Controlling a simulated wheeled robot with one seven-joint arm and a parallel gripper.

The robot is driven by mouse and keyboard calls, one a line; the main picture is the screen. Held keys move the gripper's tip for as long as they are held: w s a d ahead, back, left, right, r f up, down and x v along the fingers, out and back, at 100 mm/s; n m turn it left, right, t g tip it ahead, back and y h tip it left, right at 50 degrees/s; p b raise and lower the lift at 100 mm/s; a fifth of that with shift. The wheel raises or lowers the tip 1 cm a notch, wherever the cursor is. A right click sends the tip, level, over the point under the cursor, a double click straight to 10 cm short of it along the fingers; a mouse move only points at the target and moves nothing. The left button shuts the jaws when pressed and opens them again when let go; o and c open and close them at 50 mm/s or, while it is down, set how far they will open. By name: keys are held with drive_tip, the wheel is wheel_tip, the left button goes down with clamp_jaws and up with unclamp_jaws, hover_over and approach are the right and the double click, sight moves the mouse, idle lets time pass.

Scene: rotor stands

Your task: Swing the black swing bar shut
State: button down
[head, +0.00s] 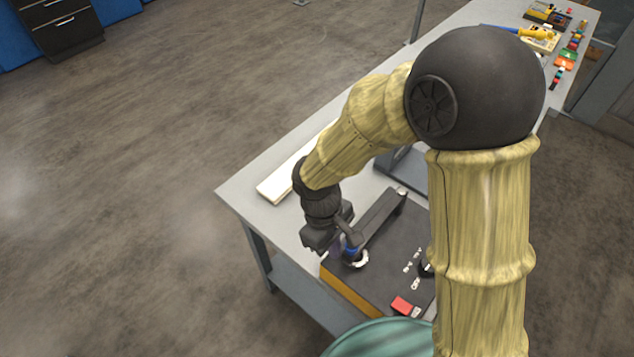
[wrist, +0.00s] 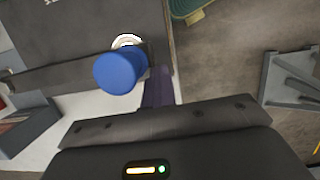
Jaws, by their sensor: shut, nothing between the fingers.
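The black swing bar (head: 383,212) runs along the back edge of a dark panel box (head: 385,270). In the wrist view the bar (wrist: 60,73) reaches from the left edge toward the middle. A blue knob (wrist: 118,71) stands at its near end, beside a white ring (wrist: 128,41); the knob (head: 351,252) is partly covered in the head view. My gripper (head: 340,246) is shut and empty, low beside the knob. In the wrist view its dark purple fingers (wrist: 158,88) are just right of the knob; I cannot tell whether they touch.
A white board (head: 285,178) lies behind on the grey table (head: 240,185). A red block (head: 402,305) sits on the panel's front, with a green round thing (head: 385,340) nearer. My arm hides part of the panel. Tools lie at the table's far end; the table edge is close left.

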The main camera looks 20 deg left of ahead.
drive_tip(key=w+a+r+b, duration=0.1)
drive_tip(key=w+a+r, duration=0.1)
drive_tip(key=a+r, duration=0.4)
drive_tip(key=v, duration=0.3)
drive_tip(key=shift+d+r, duration=0.3)
drive_tip(key=shift+r, duration=0.15)
